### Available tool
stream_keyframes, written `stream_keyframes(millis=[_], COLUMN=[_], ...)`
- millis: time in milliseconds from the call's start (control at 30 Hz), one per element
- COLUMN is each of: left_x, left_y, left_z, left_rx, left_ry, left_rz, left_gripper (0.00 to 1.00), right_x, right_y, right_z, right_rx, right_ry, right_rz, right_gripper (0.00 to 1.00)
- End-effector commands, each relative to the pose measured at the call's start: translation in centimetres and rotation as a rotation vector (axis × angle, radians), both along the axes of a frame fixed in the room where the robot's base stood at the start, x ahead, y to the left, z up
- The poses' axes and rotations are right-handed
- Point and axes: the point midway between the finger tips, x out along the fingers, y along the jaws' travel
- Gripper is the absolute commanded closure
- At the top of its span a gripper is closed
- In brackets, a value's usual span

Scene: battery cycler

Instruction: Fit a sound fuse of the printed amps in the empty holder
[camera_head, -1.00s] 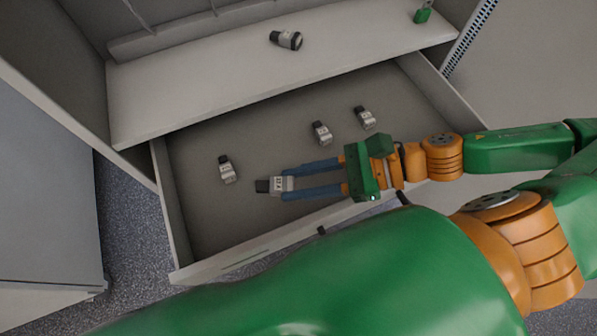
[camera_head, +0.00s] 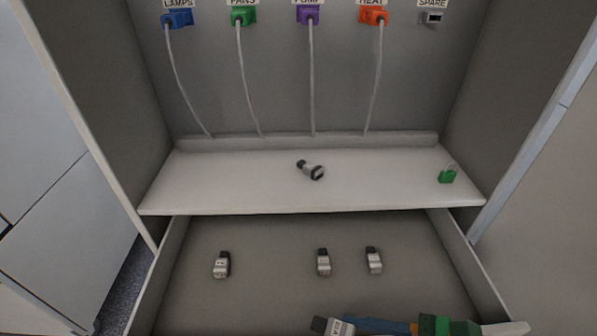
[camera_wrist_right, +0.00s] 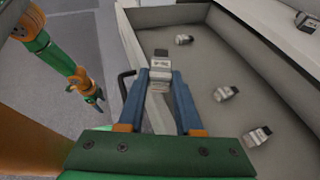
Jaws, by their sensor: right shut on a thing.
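My right gripper (camera_head: 352,327) is shut on a grey fuse with a black end (camera_head: 325,325) at the bottom of the head view. In the right wrist view the fuse (camera_wrist_right: 160,68) sits between the blue fingers, over the drawer's front edge. Its print is too small to read. Three similar fuses lie in the open drawer: left (camera_head: 221,266), middle (camera_head: 323,264) and right (camera_head: 374,261). I cannot tell which holder is empty. My left gripper (camera_wrist_right: 92,96) shows small in the right wrist view; its jaws are unclear.
Blue, green, purple and orange plugs with cables hang on the back wall, beside a grey SPARE socket (camera_head: 433,18). Cabinet walls bound both sides.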

Motion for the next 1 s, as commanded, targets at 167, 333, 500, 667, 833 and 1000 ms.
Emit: stream_keyframes(millis=[167,333,500,667,833,1000], left_x=[0.0,0.0,0.0,0.1,0.1,0.1], left_y=[0.1,0.3,0.3,0.3,0.3,0.2], left_z=[0.0,0.0,0.0,0.0,0.0,0.0], left_rx=[0.001,0.005,0.005,0.005,0.004,0.003], left_ry=[0.000,-0.001,-0.001,-0.001,-0.001,-0.002], left_rz=[0.000,-0.001,-0.001,-0.001,0.000,0.000], left_gripper=[0.31,0.31,0.31,0.31,0.31,0.31], right_x=[1.3,3.1,4.9,5.4,5.1,4.4], right_y=[-1.6,-3.9,-6.0,-6.4,-5.0,-3.1], right_z=[0.9,2.1,3.2,4.0,4.5,5.3], right_rx=[-0.002,-0.004,-0.003,0.001,0.001,0.000], right_ry=[-0.006,-0.006,-0.005,-0.002,-0.002,-0.004], right_rz=[-0.057,-0.139,-0.216,-0.227,-0.167,-0.084], right_gripper=[1.00,1.00,1.00,1.00,1.00,1.00])
